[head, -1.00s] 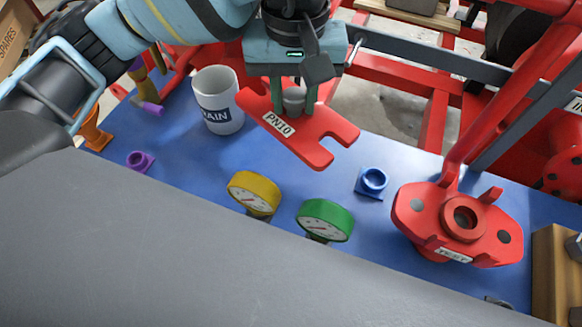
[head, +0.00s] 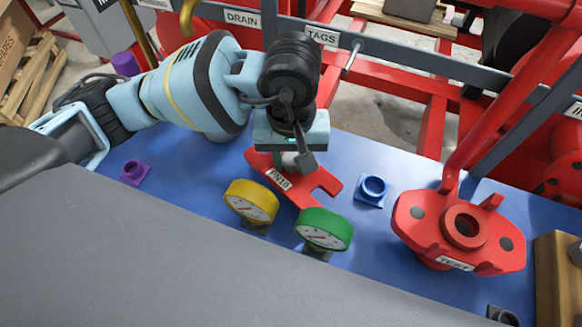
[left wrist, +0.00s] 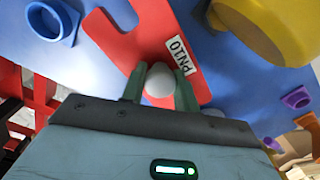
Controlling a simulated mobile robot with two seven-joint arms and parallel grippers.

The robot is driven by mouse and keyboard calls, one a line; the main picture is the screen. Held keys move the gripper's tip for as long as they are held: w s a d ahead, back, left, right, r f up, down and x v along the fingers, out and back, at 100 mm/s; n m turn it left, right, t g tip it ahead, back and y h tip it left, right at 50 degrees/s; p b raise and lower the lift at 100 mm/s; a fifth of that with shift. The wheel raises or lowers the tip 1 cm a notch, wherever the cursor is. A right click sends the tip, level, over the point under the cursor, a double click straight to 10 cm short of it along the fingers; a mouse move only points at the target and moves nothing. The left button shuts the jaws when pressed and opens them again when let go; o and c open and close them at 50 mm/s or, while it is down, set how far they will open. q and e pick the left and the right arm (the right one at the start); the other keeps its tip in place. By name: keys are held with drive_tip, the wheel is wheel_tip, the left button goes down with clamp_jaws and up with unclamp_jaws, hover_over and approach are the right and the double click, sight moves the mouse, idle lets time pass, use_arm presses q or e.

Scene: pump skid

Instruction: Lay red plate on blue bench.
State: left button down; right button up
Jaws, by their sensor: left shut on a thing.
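The red plate (head: 318,184) has a slot at one end, a white PN10 label and a pale knob. My left gripper (head: 290,160) is above the plate and shut on its knob. In the left wrist view the two green fingers (left wrist: 160,84) hold the round knob, with the red plate (left wrist: 128,45) behind them. The plate is low over the blue bench (head: 370,222), just behind the gauges; I cannot tell whether it touches the bench. My right gripper is not in view.
A yellow gauge (head: 251,201) and a green gauge (head: 324,229) stand just in front of the plate. A blue socket (head: 372,190) is to its right. A red TEST fixture (head: 460,230) stands further right. A purple socket (head: 134,172) is at the left.

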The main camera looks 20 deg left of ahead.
sight(291, 172)
use_arm(q)
drive_tip(key=shift+f, duration=1.95)
drive_tip(key=shift+f, duration=0.1)
drive_tip(key=c, duration=1.5)
unclamp_jaws()
drive_tip(key=shift+f, duration=0.15)
drive_tip(key=o, duration=0.4)
drive_tip(key=shift+o, duration=0.2)
wheel_tip(291, 172, up, 12)
drive_tip(key=shift+r, duration=0.25)
